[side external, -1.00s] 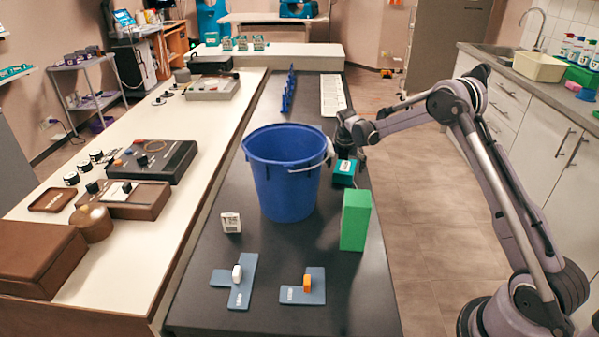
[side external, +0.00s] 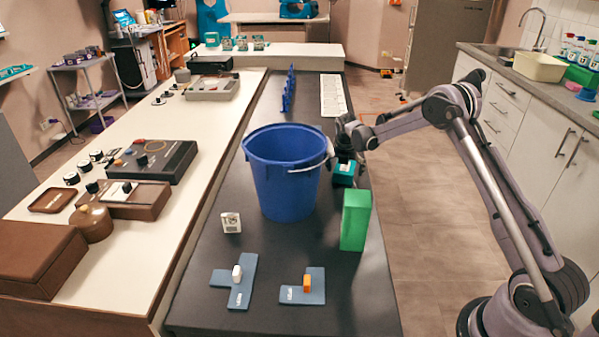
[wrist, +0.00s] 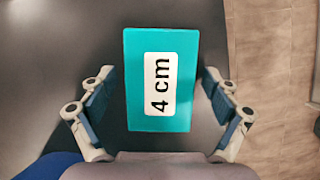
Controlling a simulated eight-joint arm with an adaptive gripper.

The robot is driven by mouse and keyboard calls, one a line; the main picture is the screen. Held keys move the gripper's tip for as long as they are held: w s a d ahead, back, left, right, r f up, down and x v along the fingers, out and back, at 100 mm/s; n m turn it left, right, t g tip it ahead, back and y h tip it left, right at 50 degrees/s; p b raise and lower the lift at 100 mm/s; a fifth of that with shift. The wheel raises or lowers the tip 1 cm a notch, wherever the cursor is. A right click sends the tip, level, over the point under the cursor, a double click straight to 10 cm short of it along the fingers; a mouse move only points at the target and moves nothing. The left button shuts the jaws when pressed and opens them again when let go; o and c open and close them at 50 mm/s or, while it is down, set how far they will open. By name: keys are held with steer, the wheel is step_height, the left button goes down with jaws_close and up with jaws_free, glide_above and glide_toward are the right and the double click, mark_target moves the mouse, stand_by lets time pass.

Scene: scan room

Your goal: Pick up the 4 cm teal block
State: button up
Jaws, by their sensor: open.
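The teal block (wrist: 135,110) carries a white label reading "4 cm". In the wrist view it lies between the two open fingers of my gripper (wrist: 158,100), with a gap on each side. In the side external view the teal block (side external: 344,176) is on the dark table, behind the green block and right of the blue bucket. My gripper (side external: 345,158) is over and around it there, partly hiding its top. The fingers do not appear to touch it.
A blue bucket (side external: 284,180) stands close to the left of my gripper. A tall green block (side external: 355,222) stands in front. The table's right edge is close.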

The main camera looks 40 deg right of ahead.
steer(key=c, duration=1.5)
steer(key=shift+o, duration=0.2)
steer(key=shift+r, duration=0.15)
